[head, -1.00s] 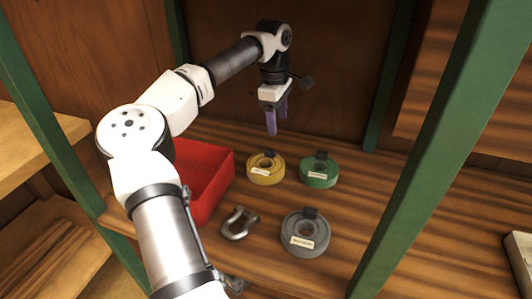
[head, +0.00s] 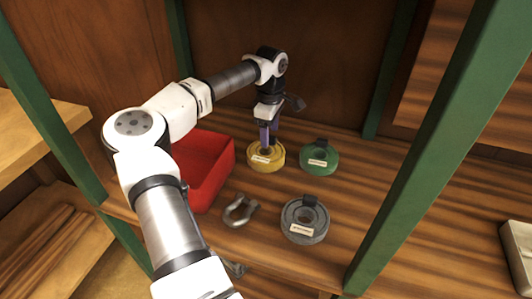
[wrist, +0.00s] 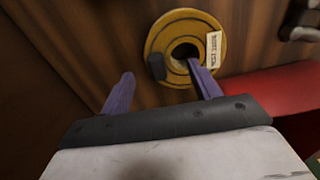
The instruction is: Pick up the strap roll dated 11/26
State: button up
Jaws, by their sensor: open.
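Three strap rolls lie on the wooden shelf: a yellow one (head: 266,158), a green one (head: 319,160) and a grey one (head: 304,221). Each has a pale label whose date is too small to read, so I cannot tell which is 11/26. My gripper (head: 270,138) is open and points down at the yellow roll. In the wrist view the open purple fingers (wrist: 160,85) hold nothing; the right fingertip overlaps the hole of the yellow roll (wrist: 160,45), and the left finger is outside its rim. Whether they touch it I cannot tell.
A red bin (head: 222,165) stands left of the yellow roll, partly hidden by my arm. A metal shackle (head: 240,210) lies in front of it. Green posts (head: 430,150) frame the shelf. Bare wood lies between the rolls.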

aim_at(271, 137)
jog(key=f, duration=0.3)
jog(key=shift+w+d+f+p, duration=0.1)
jog(key=shift+d+f+p, duration=0.1)
jog(key=shift+p, duration=0.15)
jog(key=c, duration=1.3)
jog(key=shift+r, duration=0.1)
